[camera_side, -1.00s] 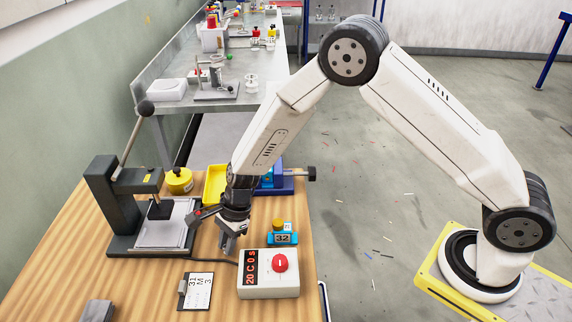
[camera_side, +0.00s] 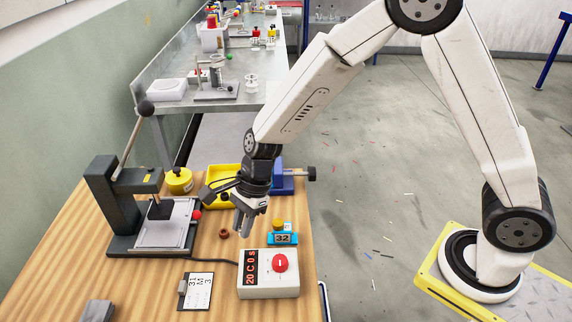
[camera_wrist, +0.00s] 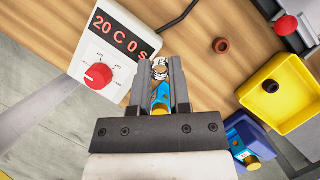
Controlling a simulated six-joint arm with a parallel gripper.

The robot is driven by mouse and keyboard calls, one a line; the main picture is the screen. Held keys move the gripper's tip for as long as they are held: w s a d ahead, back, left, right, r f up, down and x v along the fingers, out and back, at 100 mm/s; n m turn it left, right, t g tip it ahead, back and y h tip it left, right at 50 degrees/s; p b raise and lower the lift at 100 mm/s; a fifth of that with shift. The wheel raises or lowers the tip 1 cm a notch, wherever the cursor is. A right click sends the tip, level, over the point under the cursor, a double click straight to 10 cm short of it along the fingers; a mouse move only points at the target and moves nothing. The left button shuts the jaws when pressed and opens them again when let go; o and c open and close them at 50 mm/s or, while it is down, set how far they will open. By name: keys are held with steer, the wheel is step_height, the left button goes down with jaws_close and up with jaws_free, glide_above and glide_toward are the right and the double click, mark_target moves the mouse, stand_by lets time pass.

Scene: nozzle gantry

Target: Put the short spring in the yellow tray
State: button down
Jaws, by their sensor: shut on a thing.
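My gripper (camera_side: 243,230) is raised above the wooden table, left of the blue 32 block. In the wrist view my gripper (camera_wrist: 161,66) is shut on a small silvery coiled piece, the short spring (camera_wrist: 160,70), held between the fingertips. The spring cannot be made out in the side view. The yellow tray (camera_side: 212,199) lies on the table behind my gripper, partly hidden by my wrist. In the wrist view the yellow tray (camera_wrist: 292,121) is at the right, apart from my gripper, with a small dark round piece (camera_wrist: 270,86) in it.
A grey control box (camera_side: 268,287) with a red knob stands in front. The blue 32 block (camera_side: 283,239) is close to my gripper's right. A brown ring (camera_side: 223,233) lies on the table. A press (camera_side: 104,205) stands left, a blue vise (camera_side: 291,182) behind.

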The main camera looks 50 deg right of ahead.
steer(key=s+d+r, duration=0.3)
steer(key=s+r, duration=0.1)
steer(key=s, duration=0.4)
steer(key=shift+s, duration=0.2)
stand_by(0.5)
steer(key=w+d+m+t+h, duration=0.1)
steer(key=w+d+m+t, duration=0.1)
steer(key=w+d+m, duration=0.4)
steer(key=w+d+m+t+h, duration=0.1)
steer(key=w+d+m, duration=0.5)
steer(key=w, duration=0.6)
steer(key=shift+w+r+m+t+h, duration=0.3)
steer(key=shift+w+m+t, duration=0.1)
steer(key=shift+t, duration=0.1)
steer(key=shift+a, duration=0.1)
